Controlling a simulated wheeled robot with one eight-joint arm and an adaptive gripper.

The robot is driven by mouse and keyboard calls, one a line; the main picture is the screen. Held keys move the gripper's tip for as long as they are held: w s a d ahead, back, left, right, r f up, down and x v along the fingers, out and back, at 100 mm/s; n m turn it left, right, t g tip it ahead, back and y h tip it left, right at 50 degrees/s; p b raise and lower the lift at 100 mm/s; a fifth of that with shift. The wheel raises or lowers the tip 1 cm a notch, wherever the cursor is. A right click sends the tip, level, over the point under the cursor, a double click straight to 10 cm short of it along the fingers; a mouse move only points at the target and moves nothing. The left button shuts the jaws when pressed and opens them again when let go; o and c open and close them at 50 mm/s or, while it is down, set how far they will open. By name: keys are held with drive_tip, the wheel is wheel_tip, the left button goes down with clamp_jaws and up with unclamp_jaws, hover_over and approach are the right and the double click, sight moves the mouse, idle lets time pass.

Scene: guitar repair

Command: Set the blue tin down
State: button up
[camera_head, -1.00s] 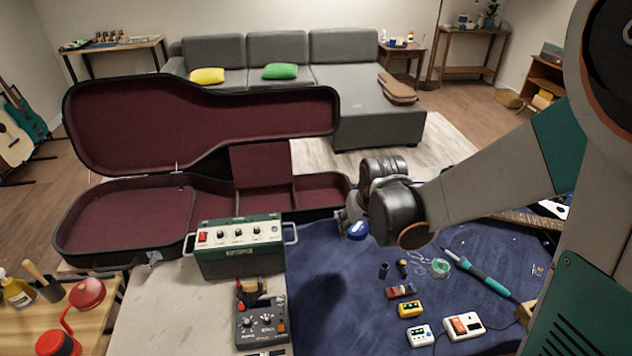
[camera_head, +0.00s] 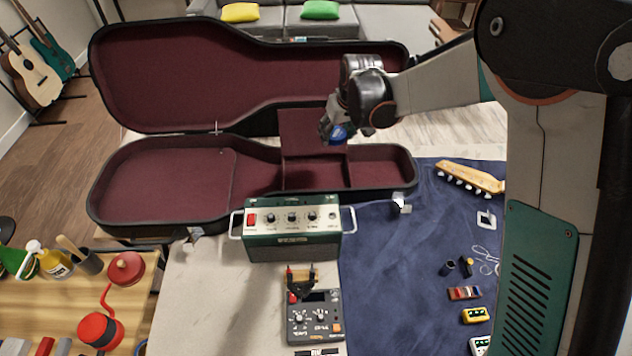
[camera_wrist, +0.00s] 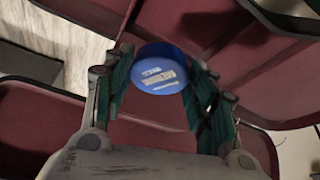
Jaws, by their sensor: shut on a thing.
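The blue tin (camera_wrist: 160,70) is round, with pale lettering on its lid. My gripper (camera_wrist: 160,88) is shut on it, one finger on each side, in the wrist view. In the head view my gripper (camera_head: 335,128) holds the tin (camera_head: 341,134) over the middle of the open guitar case (camera_head: 222,222), near its small compartments. The tin seems to be in the air above the dark red lining. Its underside is hidden, and I cannot tell its exact height.
A green amplifier box (camera_head: 290,235) stands in front of the case, with a black pedal device (camera_head: 315,318) nearer. A blue mat (camera_head: 400,270) with small parts lies at right. The raised case lid (camera_head: 240,75) stands behind. The case's left compartment looks empty.

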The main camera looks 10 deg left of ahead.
drive_tip(key=n, duration=0.1)
hover_over(315, 180)
drive_tip(key=s+d, duration=0.1)
wheel_tip(315, 180, down, 20)
drive_tip(key=b, duration=0.6)
drive_tip(key=shift+s+a, duration=0.1)
drive_tip(key=shift+s, duration=0.05)
drive_tip(key=shift+f, duration=0.1)
drive_tip(key=shift+f, duration=0.15)
drive_tip(key=o, duration=1)
drive_tip(key=shift+c, duration=0.2)
